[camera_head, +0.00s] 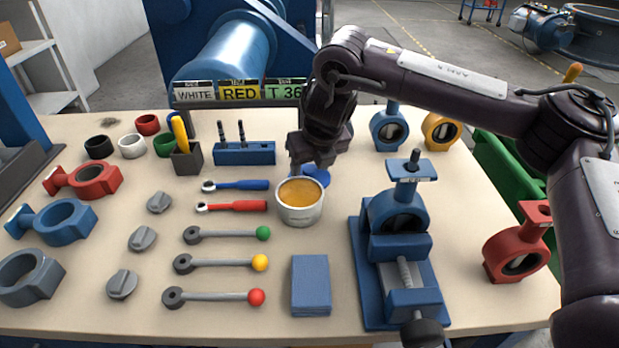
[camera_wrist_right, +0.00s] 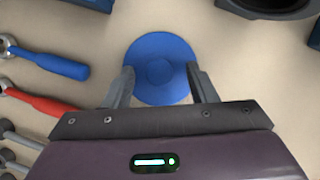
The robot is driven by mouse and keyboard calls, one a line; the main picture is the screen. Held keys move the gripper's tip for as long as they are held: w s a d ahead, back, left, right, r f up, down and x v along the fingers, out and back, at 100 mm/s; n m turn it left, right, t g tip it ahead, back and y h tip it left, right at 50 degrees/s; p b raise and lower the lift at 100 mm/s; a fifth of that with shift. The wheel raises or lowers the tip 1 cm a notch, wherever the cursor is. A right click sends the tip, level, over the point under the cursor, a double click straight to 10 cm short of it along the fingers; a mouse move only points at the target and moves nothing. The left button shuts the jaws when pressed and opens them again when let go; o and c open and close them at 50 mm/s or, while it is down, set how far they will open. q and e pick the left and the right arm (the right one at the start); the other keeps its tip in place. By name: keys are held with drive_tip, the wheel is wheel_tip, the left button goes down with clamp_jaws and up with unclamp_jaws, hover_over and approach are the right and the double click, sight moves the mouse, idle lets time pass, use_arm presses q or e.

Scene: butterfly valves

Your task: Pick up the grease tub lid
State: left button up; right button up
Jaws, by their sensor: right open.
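The grease tub lid is a flat blue disc (camera_wrist_right: 160,62) lying on the bench, seen from above in the right wrist view. In the head view the lid (camera_head: 318,175) shows just behind the open grease tub (camera_head: 300,203), partly hidden by my right gripper. The tub is a metal can with yellow-brown grease in it. My right gripper (camera_wrist_right: 163,82) is open, with one finger on each side of the lid's near half. In the head view the right gripper (camera_head: 309,170) points down over the lid. I cannot tell whether the fingers touch it. My left gripper is not in view.
Left of the tub lie a blue ratchet (camera_head: 236,185) and a red ratchet (camera_head: 232,206). A blue tool holder (camera_head: 245,154) stands behind. A blue vise (camera_head: 405,270) holding a valve stands at the right.

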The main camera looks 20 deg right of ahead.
drive_tip(key=shift+w+f, duration=0.15)
drive_tip(key=shift+f, duration=0.05)
drive_tip(key=c, duration=1.1)
drive_tip(key=shift+o, duration=0.2)
